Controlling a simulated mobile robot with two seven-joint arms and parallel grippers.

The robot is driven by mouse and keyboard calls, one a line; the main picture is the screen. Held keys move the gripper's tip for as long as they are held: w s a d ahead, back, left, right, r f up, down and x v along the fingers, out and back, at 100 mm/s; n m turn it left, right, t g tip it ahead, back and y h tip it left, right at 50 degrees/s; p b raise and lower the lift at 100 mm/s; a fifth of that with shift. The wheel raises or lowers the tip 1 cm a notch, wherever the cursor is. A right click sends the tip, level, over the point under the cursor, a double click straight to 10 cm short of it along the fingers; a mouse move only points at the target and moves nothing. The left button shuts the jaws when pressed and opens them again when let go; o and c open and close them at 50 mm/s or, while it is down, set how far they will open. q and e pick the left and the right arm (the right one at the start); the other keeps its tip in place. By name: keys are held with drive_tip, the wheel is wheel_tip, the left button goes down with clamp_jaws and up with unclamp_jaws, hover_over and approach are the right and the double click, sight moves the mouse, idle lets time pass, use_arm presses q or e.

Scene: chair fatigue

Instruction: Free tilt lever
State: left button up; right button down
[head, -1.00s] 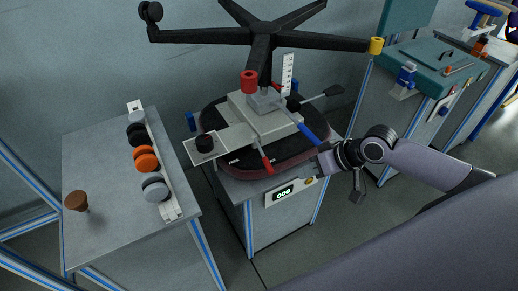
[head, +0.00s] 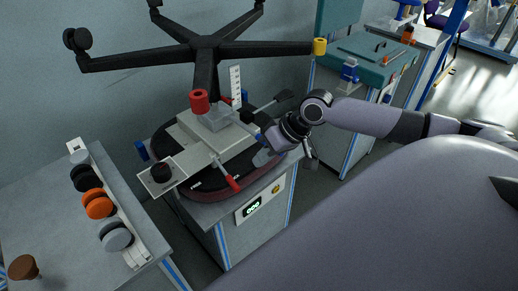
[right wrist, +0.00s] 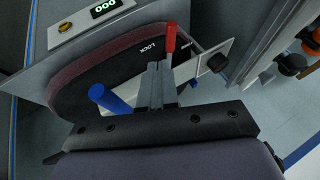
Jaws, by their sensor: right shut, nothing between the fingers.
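The upturned chair has its dark seat (head: 205,183) on a bench and its mechanism plate (head: 215,140) facing up. A red-handled lever (head: 232,183) points toward the bench front; it also shows in the right wrist view (right wrist: 170,36), beside a "LOCK" marking. A blue-handled lever (right wrist: 110,98) shows in the right wrist view; my gripper mostly hides it in the head view. My right gripper (head: 262,158) is shut and empty over the seat, right of the red lever. In the right wrist view its fingers (right wrist: 157,82) lie between the two handles. My left gripper is out of view.
A black-knobbed lever (head: 284,96) sticks out at the back right. The star base (head: 205,42) spreads above the mechanism. A side table (head: 60,215) with several discs stands left. A teal case (head: 370,55) is at the back right. The counter (head: 252,207) reads 000.

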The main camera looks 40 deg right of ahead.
sight(224, 173)
drive_tip(key=x, duration=0.8)
drive_tip(key=shift+b, duration=0.45)
drive_tip(key=shift+a+f, duration=0.1)
drive_tip(key=shift+a, duration=0.05)
